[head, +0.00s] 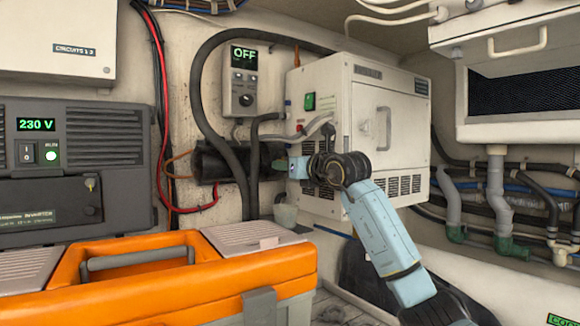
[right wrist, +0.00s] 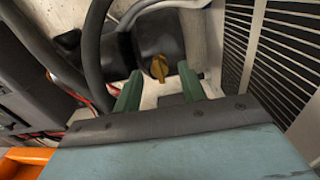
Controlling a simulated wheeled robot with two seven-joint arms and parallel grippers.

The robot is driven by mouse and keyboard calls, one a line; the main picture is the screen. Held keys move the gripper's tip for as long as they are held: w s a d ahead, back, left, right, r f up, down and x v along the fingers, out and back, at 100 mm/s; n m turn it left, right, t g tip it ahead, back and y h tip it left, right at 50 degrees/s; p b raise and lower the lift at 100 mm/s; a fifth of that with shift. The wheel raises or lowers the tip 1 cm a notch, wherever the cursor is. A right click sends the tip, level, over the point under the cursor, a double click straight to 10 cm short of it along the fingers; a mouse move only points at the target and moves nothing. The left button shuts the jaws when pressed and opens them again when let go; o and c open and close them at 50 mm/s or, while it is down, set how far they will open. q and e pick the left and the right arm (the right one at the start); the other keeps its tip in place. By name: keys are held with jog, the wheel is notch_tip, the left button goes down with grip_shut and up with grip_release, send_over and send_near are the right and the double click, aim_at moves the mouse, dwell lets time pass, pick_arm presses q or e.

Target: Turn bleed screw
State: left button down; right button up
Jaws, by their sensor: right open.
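The bleed screw (right wrist: 159,67) is a small yellow knob with a wing-like grip, on a dark body in the right wrist view. It sits just beyond and between the green fingertips of my right gripper (right wrist: 160,88), which is open with a gap between its fingers. In the head view my right gripper (head: 280,165) points left, close to a black cylinder (head: 215,163) on the wall. The screw cannot be made out in the head view. I cannot tell whether a finger touches it. My left gripper is not in view.
A white cabinet (head: 340,125) stands right behind my right arm. Black hoses (head: 205,90) loop around the cylinder. A small pale cup (head: 285,213) is below the gripper. An orange toolbox (head: 150,275) fills the lower left. A control box (head: 243,85) reads OFF.

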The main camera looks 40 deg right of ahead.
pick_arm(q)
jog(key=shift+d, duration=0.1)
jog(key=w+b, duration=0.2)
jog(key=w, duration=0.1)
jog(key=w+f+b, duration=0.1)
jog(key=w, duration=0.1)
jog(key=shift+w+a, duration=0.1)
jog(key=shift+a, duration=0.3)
pick_arm(e)
jog(key=s+a, duration=0.1)
jog(key=s, duration=1.2)
jog(key=shift+s+a, duration=0.15)
jog(key=shift+a, duration=0.1)
